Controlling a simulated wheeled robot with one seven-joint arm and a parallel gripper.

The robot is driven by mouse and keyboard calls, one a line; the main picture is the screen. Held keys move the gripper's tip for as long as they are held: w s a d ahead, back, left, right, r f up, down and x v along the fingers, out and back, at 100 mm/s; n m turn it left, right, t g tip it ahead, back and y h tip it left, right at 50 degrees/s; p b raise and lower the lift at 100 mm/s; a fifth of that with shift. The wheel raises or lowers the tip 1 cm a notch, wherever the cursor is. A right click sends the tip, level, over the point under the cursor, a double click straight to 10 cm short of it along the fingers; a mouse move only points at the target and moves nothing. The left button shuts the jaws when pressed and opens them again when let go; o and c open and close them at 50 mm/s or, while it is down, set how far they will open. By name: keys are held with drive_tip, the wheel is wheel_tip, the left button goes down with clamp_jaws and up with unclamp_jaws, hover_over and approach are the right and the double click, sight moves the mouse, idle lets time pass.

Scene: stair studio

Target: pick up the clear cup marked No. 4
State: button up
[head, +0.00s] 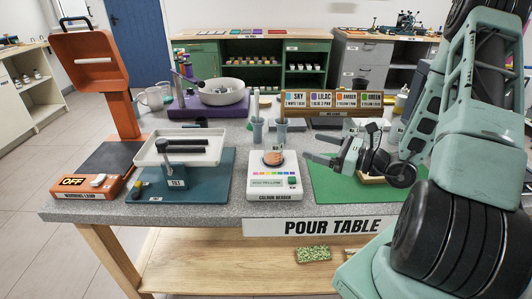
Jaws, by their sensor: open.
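I cannot make out a clear cup marked No. 4 in the head view. Clear vessels (154,97) stand at the back left of the pour table, too small to read any mark. My gripper (322,148) is open over the green mat (322,193) at the right. It points left, toward the colour reader (273,178). I see nothing between its fingers. My arm hides much of the table's right side, and a small wooden piece (372,180) shows below the gripper.
A tray on a blue stand (205,185) and an orange warming lamp (122,125) fill the left. Behind are a bowl on a purple base (203,108), blue-grey holders (257,130) and a wooden sign rack (333,104). The front edge (225,208) is close.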

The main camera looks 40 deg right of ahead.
drive_tip(key=p, duration=0.1)
approach(268, 134)
drive_tip(key=w+a, duration=0.2)
drive_tip(key=w, duration=0.1)
drive_tip(key=shift+r, duration=0.4)
drive_tip(key=shift+a+f+p+x, duration=0.15)
drive_tip(key=shift+p+x, duration=0.25)
drive_tip(key=shift+x, duration=1)
drive_tip(key=shift+a+f+p+x, duration=0.15)
drive_tip(key=shift+p+x, duration=0.25)
drive_tip(key=shift+x, duration=1.05)
drive_tip(key=shift+s+r, duration=0.15)
drive_tip(key=shift+s, duration=0.05)
drive_tip(key=c, duration=1.1)
drive_tip(key=shift+c, duration=0.2)
drive_tip(key=shift+r, duration=0.1)
